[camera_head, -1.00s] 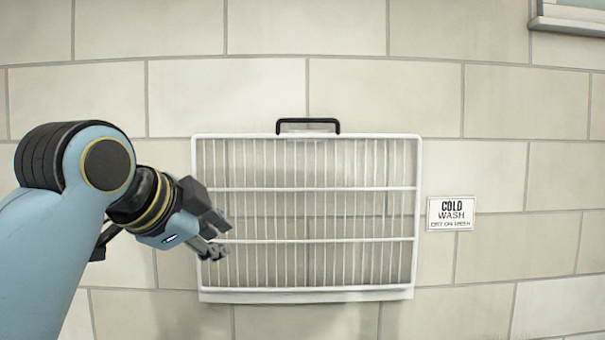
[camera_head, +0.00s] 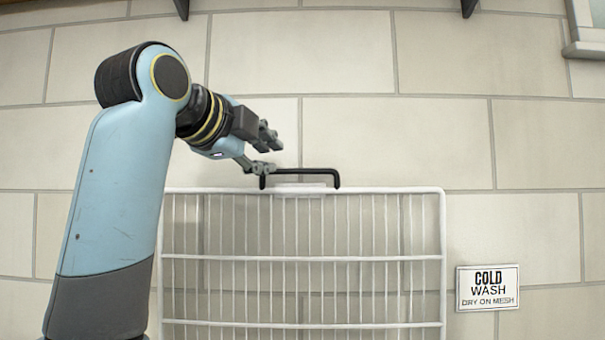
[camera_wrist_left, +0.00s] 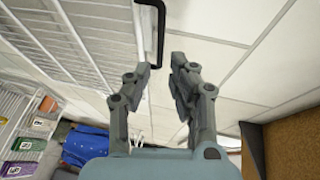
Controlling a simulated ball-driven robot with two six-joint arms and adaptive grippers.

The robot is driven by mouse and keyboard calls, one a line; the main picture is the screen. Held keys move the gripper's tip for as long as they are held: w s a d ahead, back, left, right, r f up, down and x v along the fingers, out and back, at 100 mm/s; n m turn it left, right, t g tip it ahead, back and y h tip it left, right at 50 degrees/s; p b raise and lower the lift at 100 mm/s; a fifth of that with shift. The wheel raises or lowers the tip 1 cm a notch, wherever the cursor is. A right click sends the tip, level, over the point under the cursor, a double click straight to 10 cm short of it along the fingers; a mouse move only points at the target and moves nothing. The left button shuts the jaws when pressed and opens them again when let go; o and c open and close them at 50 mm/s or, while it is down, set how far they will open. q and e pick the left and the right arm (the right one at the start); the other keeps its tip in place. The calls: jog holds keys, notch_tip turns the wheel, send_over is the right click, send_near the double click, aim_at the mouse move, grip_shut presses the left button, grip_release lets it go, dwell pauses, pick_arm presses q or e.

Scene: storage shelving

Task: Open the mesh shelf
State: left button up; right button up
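The white wire mesh shelf (camera_head: 303,258) is folded flat and upright against the tiled wall. A black handle (camera_head: 310,171) stands up from its top edge. My left gripper (camera_head: 269,152) is at the handle's left end, with one finger above it and the other overlapping its corner. In the left wrist view the two fingers (camera_wrist_left: 160,68) are apart and the handle (camera_wrist_left: 160,30) lies just ahead of them, its near end close to the left fingertip. Nothing is clamped between the fingers. Whether the left fingertip touches the handle I cannot tell. My right gripper is not in view.
A "Cold wash, dry on mesh" sign (camera_head: 487,288) is on the wall right of the shelf. A window ledge (camera_head: 585,48) is at the upper right. In the left wrist view, blue cloth (camera_wrist_left: 85,145) and a brown panel (camera_wrist_left: 290,130) show below.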

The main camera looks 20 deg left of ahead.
aim_at(294, 172)
pick_arm(q)
jog(key=x, duration=0.2)
jog(key=p+x, duration=0.1)
jog(key=x, duration=0.2)
jog(key=shift+w+r, duration=0.2)
jog(key=p+x, duration=0.1)
jog(key=x, duration=0.2)
jog(key=shift+w, duration=0.1)
jog(key=shift+w+f, duration=0.2)
jog(key=shift+w, duration=0.45)
jog(key=shift+w+d, duration=0.1)
jog(key=shift+f, duration=0.1)
jog(key=shift+c, duration=0.4)
grip_shut()
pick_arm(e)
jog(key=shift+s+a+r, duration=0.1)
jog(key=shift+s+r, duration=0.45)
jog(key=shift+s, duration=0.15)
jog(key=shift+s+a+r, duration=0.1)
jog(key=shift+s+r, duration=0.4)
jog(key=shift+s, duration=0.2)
